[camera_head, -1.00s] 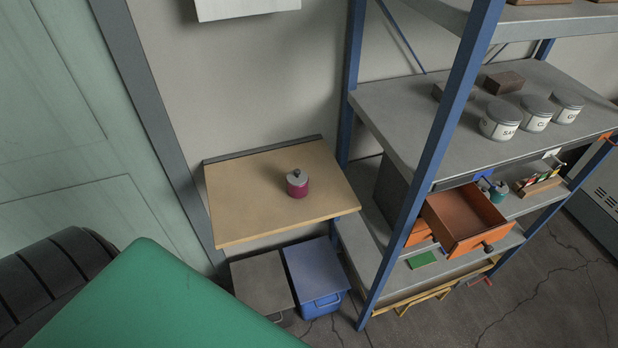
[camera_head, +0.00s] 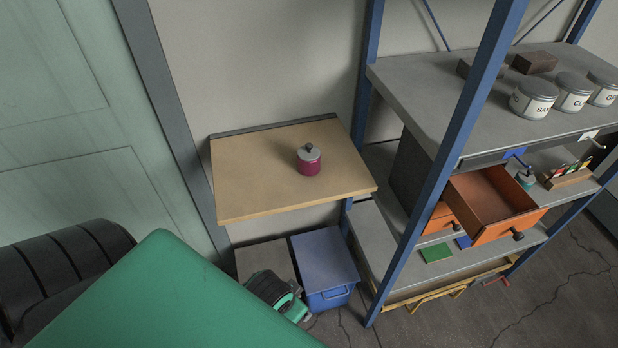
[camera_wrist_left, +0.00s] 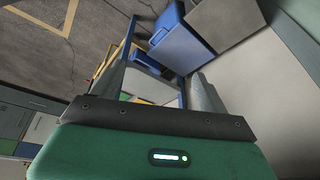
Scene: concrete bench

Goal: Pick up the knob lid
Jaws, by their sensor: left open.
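The knob lid (camera_head: 310,154) is a grey disc with a dark round knob. It sits on a small magenta pot (camera_head: 309,168) on the wooden wall table. My left gripper shows in the left wrist view (camera_wrist_left: 158,88), with its two grey fingers apart and nothing between them. In the head view only green and black parts of my left arm show, low in front of the table; its fingertips are not seen there. The lid is not visible in the left wrist view. My right gripper is in neither view.
The wooden table (camera_head: 250,190) is otherwise bare. Below it stand a blue bin (camera_head: 330,295) and a grey-topped box (camera_head: 262,257). At right, a blue-framed shelf holds labelled canisters (camera_head: 533,100) and an open orange drawer (camera_head: 493,205) that juts out.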

